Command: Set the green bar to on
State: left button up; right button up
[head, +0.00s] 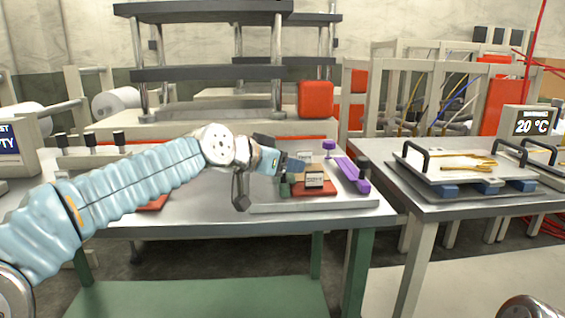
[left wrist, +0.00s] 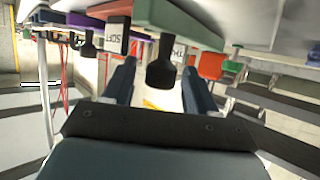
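The green bar (left wrist: 182,22) crosses the top of the left wrist view, with a black knob (left wrist: 160,68) hanging from it in that picture. In the head view only a small part of the green bar (head: 284,189) shows beside the red plate; my gripper and arm hide the rest. My left gripper (head: 297,162) is at the left side of the small fixture on the table. In the left wrist view its two fingers (left wrist: 158,82) are apart, with the black knob between them in the picture. I cannot tell whether they touch it. My right gripper is not in view.
A purple bar (head: 350,173) with a black knob stands right of the labelled block (head: 314,177) on a red plate. A red box (head: 315,99) is behind. The right table (head: 480,207) holds a tray with black handles and a 20 °C display (head: 532,121).

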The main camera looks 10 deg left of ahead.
pick_arm(q)
jog(key=b+v, duration=0.2)
jog(key=v, duration=1.2)
